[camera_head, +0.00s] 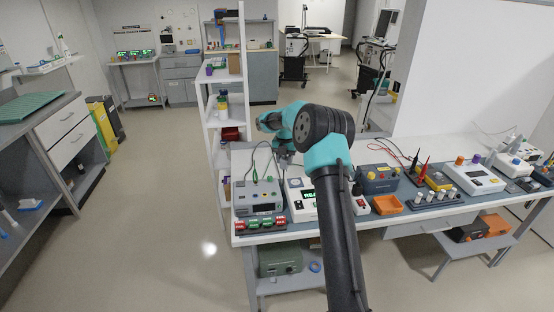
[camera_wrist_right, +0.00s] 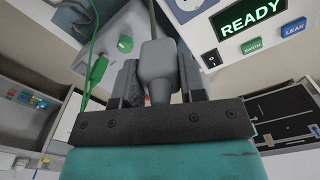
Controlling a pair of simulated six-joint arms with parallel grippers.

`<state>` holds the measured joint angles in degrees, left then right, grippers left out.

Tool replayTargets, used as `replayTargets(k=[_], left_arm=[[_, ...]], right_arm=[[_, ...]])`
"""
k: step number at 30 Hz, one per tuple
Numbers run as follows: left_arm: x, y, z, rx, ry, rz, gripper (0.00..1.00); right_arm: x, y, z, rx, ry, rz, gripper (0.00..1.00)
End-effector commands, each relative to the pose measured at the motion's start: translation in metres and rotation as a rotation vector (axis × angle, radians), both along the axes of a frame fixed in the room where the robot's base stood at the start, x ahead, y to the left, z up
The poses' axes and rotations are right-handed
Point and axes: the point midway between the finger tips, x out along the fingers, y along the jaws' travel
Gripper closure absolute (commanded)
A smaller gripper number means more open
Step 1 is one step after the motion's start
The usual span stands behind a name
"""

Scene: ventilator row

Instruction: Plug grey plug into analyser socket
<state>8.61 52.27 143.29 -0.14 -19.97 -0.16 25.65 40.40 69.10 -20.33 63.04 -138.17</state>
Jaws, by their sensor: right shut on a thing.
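My right gripper (camera_wrist_right: 160,80) is shut on the grey plug (camera_wrist_right: 157,62), which sits between its two fingers in the right wrist view, with a grey cable running up from it. In the head view my right gripper (camera_head: 284,156) is above the bench's left part, partly hidden by my arm; the plug cannot be made out there. The white analyser (camera_wrist_right: 232,40) has a green READY display and EARTH and LEAK buttons; it lies right of the plug in the wrist view. In the head view the analyser (camera_head: 297,207) is partly behind my arm.
A grey device (camera_head: 259,197) with a green lead stands left of the analyser, with red and green blocks (camera_head: 260,224) in front. A white shelf post rises behind.

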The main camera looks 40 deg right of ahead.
Motion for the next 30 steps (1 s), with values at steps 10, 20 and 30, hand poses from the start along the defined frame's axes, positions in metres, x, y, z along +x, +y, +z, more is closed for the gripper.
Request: replayTargets(k=[10, 20, 30], left_arm=[[0.0, 0.0, 0.0, 0.0, 0.0, 0.0, 0.57], [0.0, 0.0, 0.0, 0.0, 0.0, 0.0, 0.57], [0.0, 0.0, 0.0, 0.0, 0.0, 0.0, 0.57]], right_arm=[[-0.022, -0.033, 0.0, 0.0, 0.0, 0.363, 1.0], [-0.026, -0.04, 0.001, 0.0, 0.0, 0.455, 1.0], [-0.026, -0.04, 0.0, 0.0, 0.0, 0.454, 1.0]])
